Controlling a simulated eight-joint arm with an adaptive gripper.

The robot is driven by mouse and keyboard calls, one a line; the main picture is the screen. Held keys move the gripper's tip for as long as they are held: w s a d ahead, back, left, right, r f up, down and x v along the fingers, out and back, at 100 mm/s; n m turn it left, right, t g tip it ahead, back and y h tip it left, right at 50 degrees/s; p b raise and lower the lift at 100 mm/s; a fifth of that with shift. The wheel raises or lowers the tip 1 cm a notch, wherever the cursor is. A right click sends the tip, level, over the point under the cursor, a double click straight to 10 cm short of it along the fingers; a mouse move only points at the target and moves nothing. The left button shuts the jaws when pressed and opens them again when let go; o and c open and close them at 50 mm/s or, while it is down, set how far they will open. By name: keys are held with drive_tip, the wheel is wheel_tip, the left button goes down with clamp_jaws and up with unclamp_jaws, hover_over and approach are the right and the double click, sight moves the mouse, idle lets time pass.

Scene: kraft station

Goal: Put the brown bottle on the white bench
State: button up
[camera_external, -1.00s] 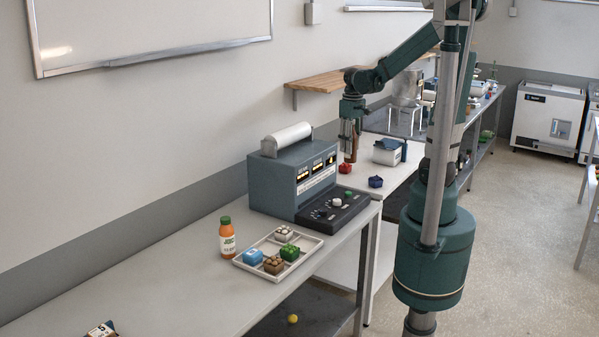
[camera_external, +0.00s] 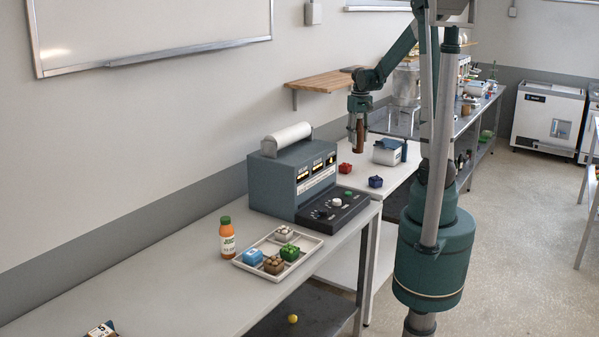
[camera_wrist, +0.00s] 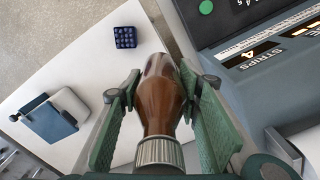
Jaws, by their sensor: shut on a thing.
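The brown bottle (camera_wrist: 160,100) is between the two green fingers of my gripper (camera_wrist: 160,110), its ribbed silver cap toward the wrist camera. My gripper is shut on it. In the external view my gripper (camera_external: 357,124) points down and the brown bottle (camera_external: 360,137) hangs upright from it above the white bench (camera_external: 345,186). The white bench (camera_wrist: 85,85) also shows below the bottle in the wrist view. The bottle's lower end appears clear of the bench top, though the exact gap is hard to tell.
A grey-blue machine (camera_external: 303,175) stands left of the bottle. A red block (camera_external: 344,169), a blue block (camera_external: 376,181) and a white lidded box (camera_external: 388,151) are on the white bench. An orange bottle (camera_external: 227,238) and a tray (camera_external: 300,255) of blocks are on the nearer bench.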

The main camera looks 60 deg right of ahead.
drive_tip(key=s+d+f+m, duration=0.1)
drive_tip(key=d+f, duration=0.3)
drive_tip(key=d, duration=0.5)
drive_tip(key=d+f+m, duration=0.1)
drive_tip(key=d+f, duration=0.3)
drive_tip(key=d, duration=0.5)
drive_tip(key=shift+s+d+f+m, duration=0.3)
drive_tip(key=shift+s+d+m, duration=0.05)
drive_tip(key=shift+s+m, duration=0.05)
drive_tip(key=shift+f, duration=2.95)
drive_tip(key=shift+f, duration=0.15)
drive_tip(key=shift+f, duration=1.9)
drive_tip(key=shift+f, duration=0.2)
